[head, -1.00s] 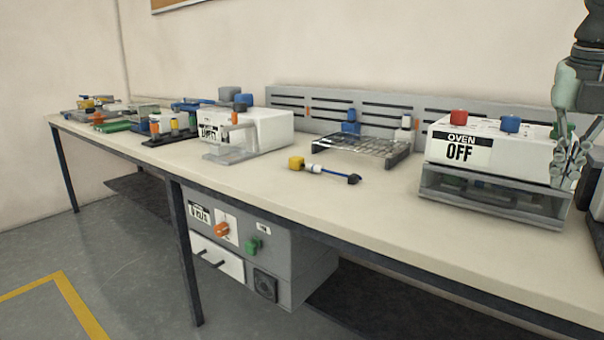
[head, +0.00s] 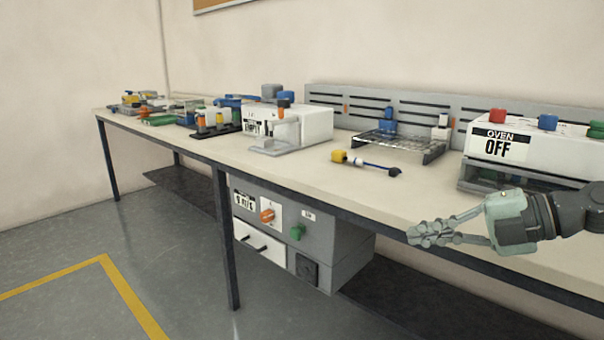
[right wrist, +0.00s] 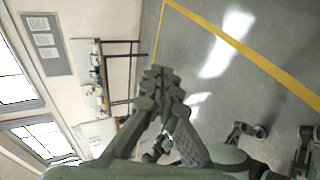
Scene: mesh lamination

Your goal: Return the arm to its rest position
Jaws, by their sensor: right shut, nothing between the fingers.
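My right gripper (head: 425,233) is in front of the bench's front edge, at the lower right of the head view. It points left, and its fingers are closed together with nothing between them. Its shut fingers also fill the middle of the right wrist view (right wrist: 162,82). The arm behind it comes in from the right edge and hides part of the oven (head: 497,144), a white box marked OFF. My left gripper does not show in the head view.
A grey cabinet (head: 335,250) hangs below the bench top. The floor (head: 165,255) at the left is clear, with a yellow line (head: 128,292).

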